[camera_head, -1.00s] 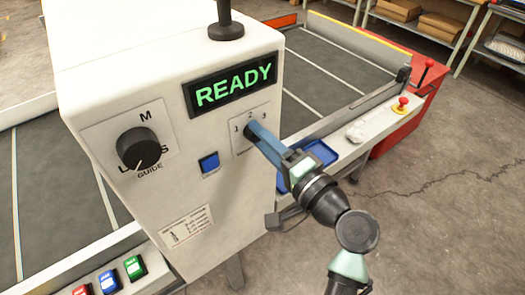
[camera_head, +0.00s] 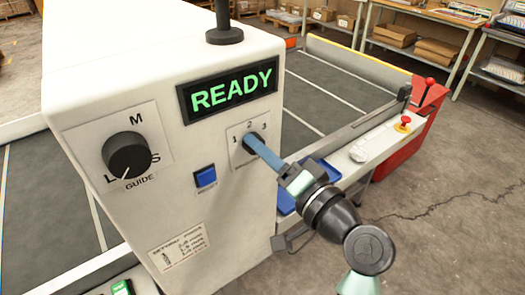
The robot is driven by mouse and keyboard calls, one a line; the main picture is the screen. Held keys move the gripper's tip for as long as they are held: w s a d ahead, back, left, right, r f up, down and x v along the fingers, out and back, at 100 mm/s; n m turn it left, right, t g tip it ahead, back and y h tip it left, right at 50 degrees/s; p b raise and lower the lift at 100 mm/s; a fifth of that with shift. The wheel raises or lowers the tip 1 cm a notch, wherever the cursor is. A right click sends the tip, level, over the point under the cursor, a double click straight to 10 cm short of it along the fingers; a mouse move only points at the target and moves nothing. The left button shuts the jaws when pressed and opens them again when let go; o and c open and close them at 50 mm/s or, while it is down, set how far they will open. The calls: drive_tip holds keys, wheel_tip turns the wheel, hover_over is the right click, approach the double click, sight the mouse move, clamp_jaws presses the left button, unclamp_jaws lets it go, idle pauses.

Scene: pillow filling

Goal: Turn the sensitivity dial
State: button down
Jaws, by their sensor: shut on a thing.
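A small dial (camera_head: 247,144) marked 1, 2 and 3 sits on a white plate on the front of the white machine, below the green READY display (camera_head: 229,91). My gripper (camera_head: 253,143) has its blue fingers shut on this dial. They hide most of it, so its pointer and setting cannot be read. The lettering under the dial is too small to read. My arm reaches in from the lower right.
A large black guide knob (camera_head: 128,155) is at the left of the panel. A blue button (camera_head: 206,177) is just left of the dial. A blue tray (camera_head: 284,201) lies behind my gripper. A red emergency button (camera_head: 403,126) is at right.

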drive_tip(key=shift+c, duration=2)
unclamp_jaws()
drive_tip(key=b+v, duration=0.1)
drive_tip(key=v, duration=1.2)
